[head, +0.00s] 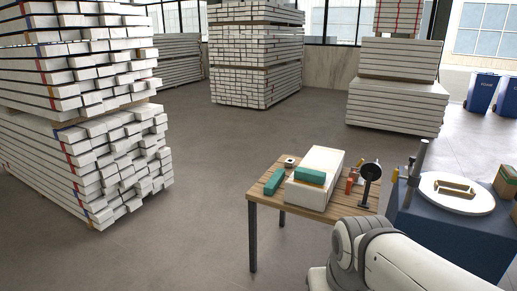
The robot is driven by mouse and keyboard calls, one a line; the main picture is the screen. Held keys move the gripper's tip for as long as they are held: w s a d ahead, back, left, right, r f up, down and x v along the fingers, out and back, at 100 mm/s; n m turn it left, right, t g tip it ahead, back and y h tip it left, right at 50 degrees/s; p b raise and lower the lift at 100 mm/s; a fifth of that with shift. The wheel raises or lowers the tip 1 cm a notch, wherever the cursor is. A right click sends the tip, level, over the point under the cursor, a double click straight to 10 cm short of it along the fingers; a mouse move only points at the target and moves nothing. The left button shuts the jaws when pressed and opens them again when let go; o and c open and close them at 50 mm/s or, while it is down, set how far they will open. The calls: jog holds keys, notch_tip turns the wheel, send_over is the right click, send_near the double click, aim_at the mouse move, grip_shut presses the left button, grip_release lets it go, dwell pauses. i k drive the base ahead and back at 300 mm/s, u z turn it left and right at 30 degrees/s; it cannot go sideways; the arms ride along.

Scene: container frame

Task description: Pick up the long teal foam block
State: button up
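Two teal blocks are at the wooden table. One teal block (274,181) lies on the tabletop, left of a large white block. The other teal block (310,174) sits at the near end of the white block's top, with a thin yellow-orange edge under it. They look similar in length, so I cannot tell which is the long one. My arm rises at the bottom right, in front of the table's near right corner. My gripper is not in view.
The wooden table (260,199) also holds the white block (320,165), a small white item (290,162) and a dark round-headed stand (371,173). A blue-covered table (440,232) with a white disc (454,205) stands right. Stacked boards (85,150) stand left. Open floor lies between.

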aim_at(270, 188)
jog(key=z, duration=0.15)
jog(key=i, duration=2.7)
jog(key=z, duration=0.15)
